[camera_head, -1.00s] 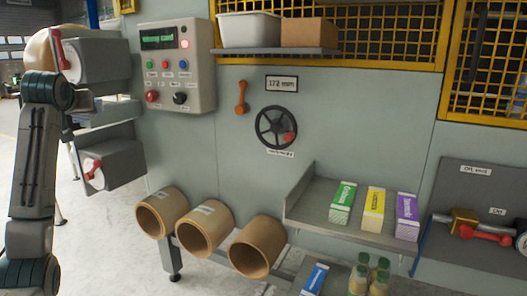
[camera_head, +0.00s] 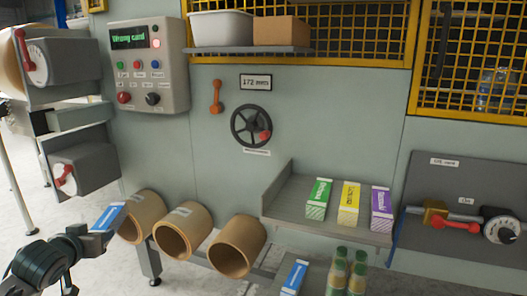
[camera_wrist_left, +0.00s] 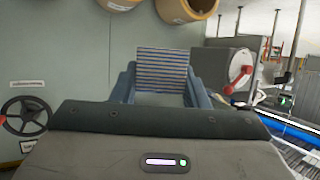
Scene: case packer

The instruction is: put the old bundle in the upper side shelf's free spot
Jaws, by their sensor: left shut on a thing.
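My left gripper (camera_head: 96,231) is at the lower left of the head view, shut on a blue and white bundle (camera_head: 108,216). In the left wrist view the bundle's striped face (camera_wrist_left: 162,70) shows between the two blue-grey fingers. The bundle is in the air, in front of the leftmost brown tube. The upper side shelf (camera_head: 285,196) is a grey tray at the right middle, well away from the gripper. It holds a green bundle (camera_head: 317,199), a yellow one (camera_head: 348,203) and a purple one (camera_head: 381,208). Bare shelf shows left of the green bundle. My right gripper is not in view.
Brown tubes (camera_head: 182,231) stick out between my left gripper and the shelf. Below the shelf are another blue bundle (camera_head: 293,278) and several bottles (camera_head: 347,270). A control box (camera_head: 145,65) reads "Wrong card". A handwheel (camera_head: 251,125) sits on the panel.

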